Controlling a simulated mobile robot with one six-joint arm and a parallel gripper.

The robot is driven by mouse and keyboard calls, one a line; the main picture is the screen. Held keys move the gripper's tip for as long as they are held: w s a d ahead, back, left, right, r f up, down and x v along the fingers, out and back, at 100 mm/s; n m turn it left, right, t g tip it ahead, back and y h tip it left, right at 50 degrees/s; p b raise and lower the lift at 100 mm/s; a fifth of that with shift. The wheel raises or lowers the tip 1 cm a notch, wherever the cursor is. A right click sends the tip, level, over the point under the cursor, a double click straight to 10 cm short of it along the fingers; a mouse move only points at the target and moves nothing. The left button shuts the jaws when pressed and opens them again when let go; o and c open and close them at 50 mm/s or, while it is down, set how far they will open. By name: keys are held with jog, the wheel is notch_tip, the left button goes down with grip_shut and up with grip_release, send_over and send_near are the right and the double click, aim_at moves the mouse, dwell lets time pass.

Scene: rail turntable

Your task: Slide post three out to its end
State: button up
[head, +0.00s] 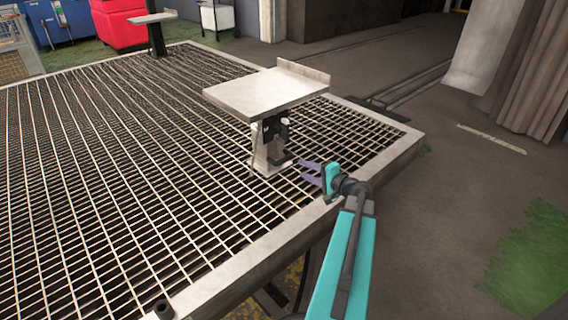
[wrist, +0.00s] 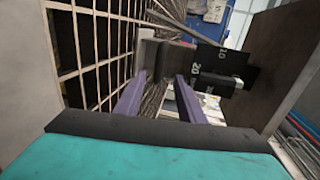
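A post (head: 267,150) with a pale flat plate (head: 262,92) on top stands on the grating near its right side. It has a light base and dark fittings; no number on it is readable, so I cannot tell if it is post three. My gripper (head: 308,172) is just right of the post's base, its purple fingers pointing towards it. In the wrist view my gripper (wrist: 160,80) has its fingers apart with nothing held. Beyond the fingertips are a grey block (wrist: 152,56) and a black scale (wrist: 196,68) marked 10, 20 and 30. Contact is not visible.
The grating (head: 120,180) has a raised pale rim (head: 375,165) close under my arm. A second post with a plate (head: 152,17) stands at the far edge. Open floor (head: 455,190) lies to the right.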

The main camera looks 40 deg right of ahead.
aim_at(286, 160)
jog(key=shift+d, duration=0.2)
jog(key=b+x, duration=0.3)
jog(key=x, duration=0.8)
jog(key=shift+w+d+f+b, duration=0.1)
jog(key=shift+w+f+b, duration=0.05)
jog(key=shift+w+b, duration=0.15)
jog(key=shift+x, duration=0.95)
